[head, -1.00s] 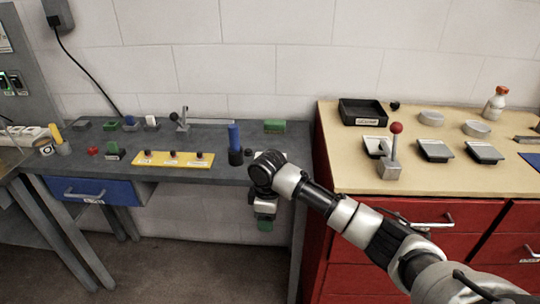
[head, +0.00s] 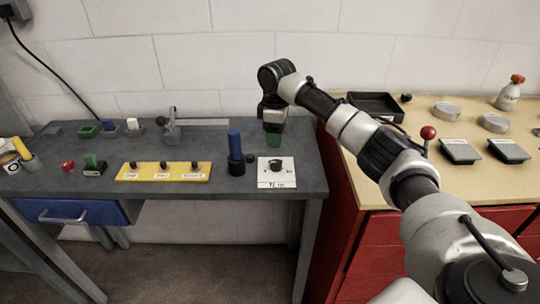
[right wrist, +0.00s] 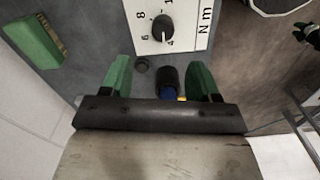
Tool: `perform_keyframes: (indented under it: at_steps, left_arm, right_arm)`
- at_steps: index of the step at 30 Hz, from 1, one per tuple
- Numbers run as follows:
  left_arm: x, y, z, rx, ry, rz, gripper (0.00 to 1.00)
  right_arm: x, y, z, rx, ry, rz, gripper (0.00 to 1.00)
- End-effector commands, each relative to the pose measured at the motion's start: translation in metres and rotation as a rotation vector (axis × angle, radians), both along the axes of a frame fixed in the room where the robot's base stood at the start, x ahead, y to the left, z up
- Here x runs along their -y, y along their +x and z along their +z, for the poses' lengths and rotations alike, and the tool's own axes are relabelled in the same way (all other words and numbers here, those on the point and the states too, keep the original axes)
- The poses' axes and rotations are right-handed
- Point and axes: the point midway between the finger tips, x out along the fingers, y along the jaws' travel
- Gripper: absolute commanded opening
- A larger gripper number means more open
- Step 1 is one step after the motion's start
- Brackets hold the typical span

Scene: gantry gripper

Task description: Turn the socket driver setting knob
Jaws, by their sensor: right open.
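The setting knob (head: 275,164) is black and sits on a white plate (head: 276,176) marked "N m" on the grey bench, near its right end. In the right wrist view the knob (right wrist: 162,28) shows near the top, with a dial of numbers around it and its light pointer line near 4. My right gripper (head: 273,137), with green fingers, is above the bench behind the knob, apart from it. It is open and empty in the right wrist view (right wrist: 160,78). My left gripper is not in view.
A blue-handled black post (head: 235,146) stands left of the plate. A yellow strip (head: 163,172) with several black knobs is further left. A green block (right wrist: 33,42) lies on the bench. A wooden-topped red cabinet (head: 345,232) adjoins at the right.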

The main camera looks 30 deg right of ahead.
Motion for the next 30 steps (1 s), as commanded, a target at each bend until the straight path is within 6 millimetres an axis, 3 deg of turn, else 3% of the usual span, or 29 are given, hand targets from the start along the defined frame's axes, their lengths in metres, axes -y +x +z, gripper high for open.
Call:
perform_keyframes:
  at_steps: [6, 9, 13, 18, 22, 28, 30]
  left_arm:
    - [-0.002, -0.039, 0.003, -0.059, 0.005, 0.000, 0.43]
    - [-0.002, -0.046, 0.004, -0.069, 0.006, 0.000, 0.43]
    - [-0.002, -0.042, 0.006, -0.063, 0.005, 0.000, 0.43]
    - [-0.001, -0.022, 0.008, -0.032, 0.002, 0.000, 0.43]
    - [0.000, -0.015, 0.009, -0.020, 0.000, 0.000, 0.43]
    - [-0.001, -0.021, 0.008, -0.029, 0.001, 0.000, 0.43]
    - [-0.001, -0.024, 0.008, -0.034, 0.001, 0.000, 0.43]
  right_arm:
    - [0.000, -0.001, -0.040, -0.005, -0.001, 0.000, 0.61]
    - [0.000, -0.001, -0.059, -0.006, -0.002, 0.001, 0.61]
    - [-0.001, -0.001, -0.080, -0.004, -0.002, 0.001, 0.61]
    - [0.000, -0.001, -0.095, -0.002, -0.001, 0.001, 0.61]
    - [0.000, -0.001, -0.099, -0.001, -0.001, 0.001, 0.61]
    - [0.000, -0.001, -0.100, -0.001, -0.001, 0.001, 0.61]
    - [0.000, -0.001, -0.099, -0.001, -0.001, 0.001, 0.52]
